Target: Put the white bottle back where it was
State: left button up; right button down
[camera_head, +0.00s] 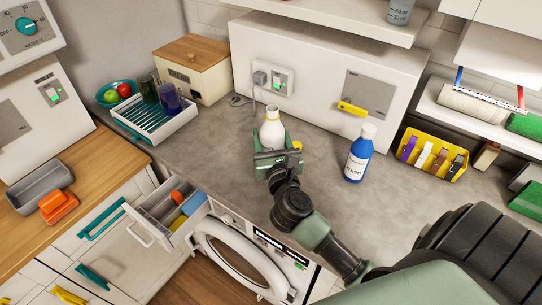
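Whether the base touches the worktop is also hidden. A small yellow patch shows at the gripper's right side. My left gripper is not in view.
A blue bottle (358,154) stands to the right. A yellow caddy (433,156) is farther right. A dish rack (155,118) with cups is at the left. The worktop between rack and white bottle is clear.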

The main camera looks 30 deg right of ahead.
aim_at(270, 144)
notch_tip(270, 144, down, 2)
jog(key=shift+f, duration=0.6)
jog(key=shift+f+b, duration=0.8)
jog(key=shift+f, duration=1.2)
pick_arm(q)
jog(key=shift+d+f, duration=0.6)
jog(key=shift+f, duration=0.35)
pick_arm(e)
jog(key=shift+f, duration=0.1)
jog(key=c, duration=0.5)
grip_release()
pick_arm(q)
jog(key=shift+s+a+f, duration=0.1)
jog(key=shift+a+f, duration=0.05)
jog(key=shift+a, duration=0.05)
